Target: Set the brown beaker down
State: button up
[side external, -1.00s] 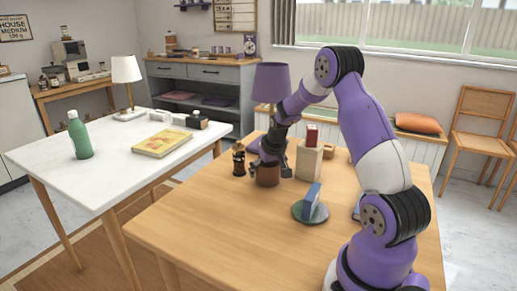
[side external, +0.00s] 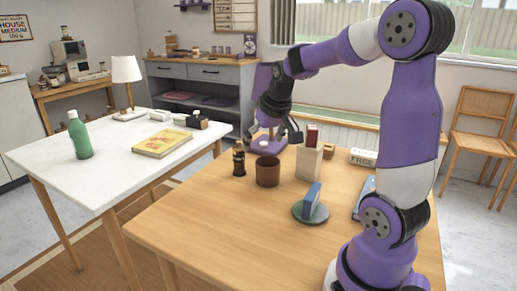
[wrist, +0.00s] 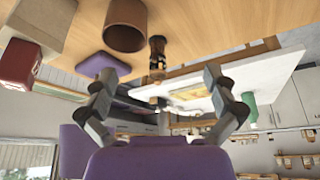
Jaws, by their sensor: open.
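The brown beaker (side external: 267,172) stands upright on the wooden table, near its far edge. Its open top faces up, and it also shows in the wrist view (wrist: 125,28), near the top. My gripper (side external: 277,132) is above and apart from the beaker in the side view. Its two fingers are spread wide with nothing between them in the wrist view (wrist: 165,100).
A dark brown bottle (side external: 238,158) stands just left of the beaker. A green dish with a blue box (side external: 311,210) is nearer. The wooden table's front left (side external: 210,225) is clear.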

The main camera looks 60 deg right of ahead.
jog(key=s+a+r+n+y, duration=0.1)
jog(key=s+a+n, duration=0.2)
jog(key=a, duration=0.6)
jog(key=s+a+r+n+t+y, duration=0.1)
jog(key=s+a+n, duration=0.2)
jog(key=s+a, duration=0.3)
jog(key=a, duration=0.3)
jog(key=shift+a+r, duration=0.15)
jog(key=shift+a, duration=0.05)
